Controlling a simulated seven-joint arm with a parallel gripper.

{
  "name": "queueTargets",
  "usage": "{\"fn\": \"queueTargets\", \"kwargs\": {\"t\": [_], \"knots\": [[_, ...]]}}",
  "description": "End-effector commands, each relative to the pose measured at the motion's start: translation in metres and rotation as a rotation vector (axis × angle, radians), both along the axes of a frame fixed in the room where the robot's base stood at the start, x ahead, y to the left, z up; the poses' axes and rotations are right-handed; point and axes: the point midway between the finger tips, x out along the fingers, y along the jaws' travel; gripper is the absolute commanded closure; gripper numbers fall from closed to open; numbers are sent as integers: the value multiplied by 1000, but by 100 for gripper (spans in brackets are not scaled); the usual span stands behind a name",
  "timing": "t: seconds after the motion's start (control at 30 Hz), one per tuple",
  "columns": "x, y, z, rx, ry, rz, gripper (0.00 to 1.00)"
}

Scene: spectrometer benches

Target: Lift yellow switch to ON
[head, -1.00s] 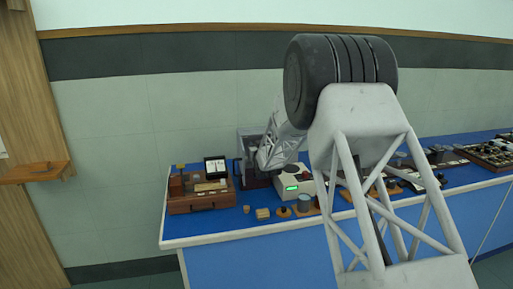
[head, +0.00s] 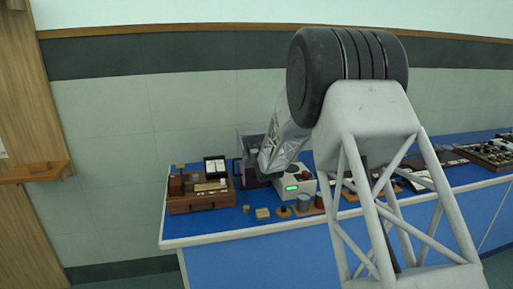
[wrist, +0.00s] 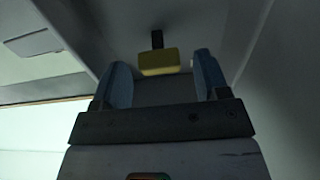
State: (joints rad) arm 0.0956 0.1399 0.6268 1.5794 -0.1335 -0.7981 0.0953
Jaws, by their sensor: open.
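In the wrist view, the yellow switch (wrist: 158,62) is a small yellow block on a short dark stem (wrist: 157,39), set against a grey surface. My gripper (wrist: 162,75) is open, with one blue-grey finger to the left of the switch and one to the right. Gaps show on both sides, so neither finger appears to touch it. How deep the switch sits between the fingers is hard to tell. In the head view, my gripper's fingers and the switch cannot be made out; my arm reaches down toward a grey housing (head: 243,146) on the blue bench.
The blue bench (head: 225,226) carries a brown wooden instrument (head: 201,204) on the left and a white box with a green display (head: 294,188) beside the grey housing. Small pots and blocks line the front. In the wrist view, grey panels surround the switch closely.

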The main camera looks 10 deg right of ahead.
Motion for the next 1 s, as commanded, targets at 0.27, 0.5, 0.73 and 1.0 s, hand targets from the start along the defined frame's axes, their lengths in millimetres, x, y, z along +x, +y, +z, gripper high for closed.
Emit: {"fn": "queueTargets", "kwargs": {"t": [0.27,0.5,0.73,1.0], "knots": [[-30,0,0,0,0,0,32],[-49,0,-1,0,0,0,32],[-55,0,0,0,-1,0,32],[-55,0,0,0,-1,0,32]]}}
